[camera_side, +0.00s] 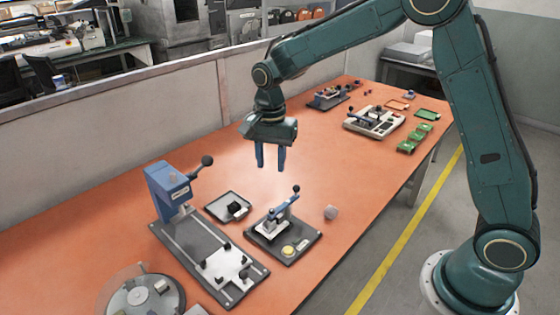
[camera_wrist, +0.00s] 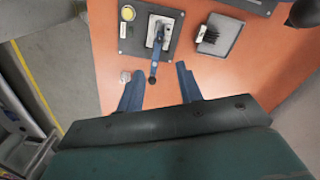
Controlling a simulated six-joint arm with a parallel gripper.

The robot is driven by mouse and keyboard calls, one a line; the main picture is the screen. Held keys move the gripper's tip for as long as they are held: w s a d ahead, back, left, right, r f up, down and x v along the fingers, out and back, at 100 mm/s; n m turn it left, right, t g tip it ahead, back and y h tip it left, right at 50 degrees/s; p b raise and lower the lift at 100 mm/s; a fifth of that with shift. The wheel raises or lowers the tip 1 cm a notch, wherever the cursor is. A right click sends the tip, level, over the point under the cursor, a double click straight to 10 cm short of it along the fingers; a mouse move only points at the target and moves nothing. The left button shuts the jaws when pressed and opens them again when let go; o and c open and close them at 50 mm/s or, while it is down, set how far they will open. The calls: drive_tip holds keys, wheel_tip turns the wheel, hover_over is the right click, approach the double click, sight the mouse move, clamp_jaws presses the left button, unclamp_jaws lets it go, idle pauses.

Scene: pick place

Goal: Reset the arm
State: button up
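My gripper (camera_side: 270,158) hangs above the orange table (camera_side: 330,135), pointing down, with its two blue fingers apart and nothing between them. In the wrist view my gripper (camera_wrist: 158,88) also shows its fingers spread and empty. Below and to its right in the side view is a small dark fixture (camera_side: 283,235) with a blue lever and a yellow button. The fixture also shows in the wrist view (camera_wrist: 135,35), ahead of the fingers. A small grey part (camera_side: 331,212) lies on the table beside this fixture, and it shows in the wrist view (camera_wrist: 126,76).
A blue press (camera_side: 170,190) on a dark base stands at the front left. A small tray (camera_side: 222,206) holding a black part lies beside it. A round device (camera_side: 140,295) is at the near corner. Green boards (camera_side: 415,138) and other fixtures are farther back. The table's middle is clear.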

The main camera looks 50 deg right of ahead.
drive_tip(key=s+d+r+n+t, duration=0.3)
drive_tip(key=s+r+n, duration=0.3)
drive_tip(key=s+r, duration=0.75)
drive_tip(key=s+d+n+t, duration=0.1)
drive_tip(key=s+n, duration=0.6)
drive_tip(key=s, duration=0.8)
drive_tip(key=shift+t, duration=0.8)
drive_tip(key=shift+f, duration=0.1)
